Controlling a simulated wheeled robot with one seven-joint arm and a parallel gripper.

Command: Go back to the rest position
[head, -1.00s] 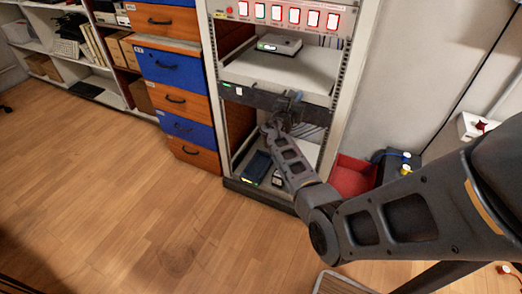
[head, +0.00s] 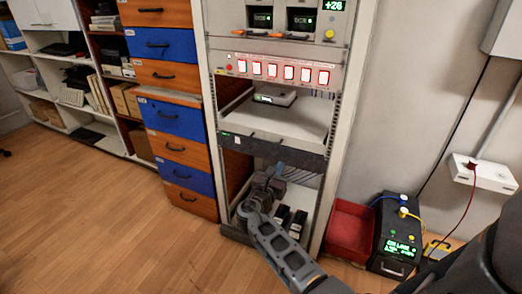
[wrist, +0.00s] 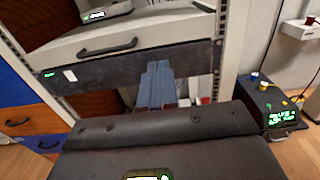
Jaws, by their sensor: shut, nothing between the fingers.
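My gripper shows in the head view (head: 274,174), small and dark, in front of the lower part of the equipment rack (head: 326,150), just below the dark drawer front (head: 272,150). In the wrist view its blue-grey fingers (wrist: 157,84) are together, with nothing visible between them. My arm reaches in from the lower right of the head view and hides part of the rack's bottom.
A shelf with a small device (head: 274,96) is above the drawer front. Black items (head: 290,220) lie in the rack's bottom. A red bin (head: 349,229) and a black unit with a green display (head: 398,240) stand right. Drawers (head: 166,85) stand left. The left floor is clear.

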